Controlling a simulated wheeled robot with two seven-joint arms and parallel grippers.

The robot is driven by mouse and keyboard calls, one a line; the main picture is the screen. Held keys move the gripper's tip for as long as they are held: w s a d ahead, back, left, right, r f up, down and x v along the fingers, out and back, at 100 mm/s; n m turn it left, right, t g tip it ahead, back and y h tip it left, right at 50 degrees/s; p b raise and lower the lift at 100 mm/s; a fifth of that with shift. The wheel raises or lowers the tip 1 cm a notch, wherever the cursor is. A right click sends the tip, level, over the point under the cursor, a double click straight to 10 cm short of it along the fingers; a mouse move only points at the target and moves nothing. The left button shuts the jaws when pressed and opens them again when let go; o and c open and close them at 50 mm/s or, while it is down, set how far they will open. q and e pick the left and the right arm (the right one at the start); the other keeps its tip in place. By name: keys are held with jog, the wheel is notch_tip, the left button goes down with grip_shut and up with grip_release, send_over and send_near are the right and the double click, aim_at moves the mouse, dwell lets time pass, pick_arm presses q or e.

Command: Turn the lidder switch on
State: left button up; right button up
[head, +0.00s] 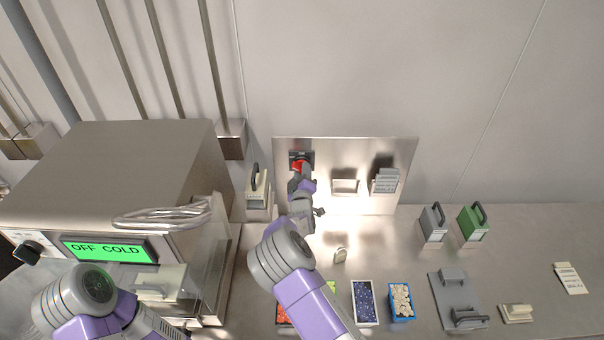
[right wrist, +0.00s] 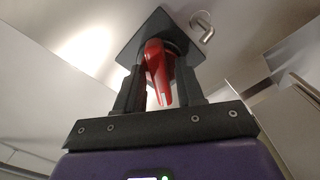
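A switch with a red handle on a dark square plate (head: 300,157) is mounted at the upper left of a metal wall panel; I take it as the lidder switch. My right gripper (head: 301,178) reaches up to it from below. In the right wrist view the red handle (right wrist: 157,70) is between the two dark fingers of this gripper (right wrist: 160,88), which look closed against its sides. The fingers hide part of the handle and plate. Of my left arm, only purple and grey links show at the lower left; its gripper is out of view.
A metal machine (head: 120,165) with a green display (head: 108,250) reading "OFF COLD" stands left. Grey (head: 433,224) and green (head: 473,222) handled blocks stand right.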

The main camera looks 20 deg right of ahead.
grip_shut()
jog(key=shift+m+b, duration=5.6)
jog(key=shift+b, duration=1.05)
jog(key=shift+a, duration=0.1)
jog(key=shift+o, duration=1)
grip_release()
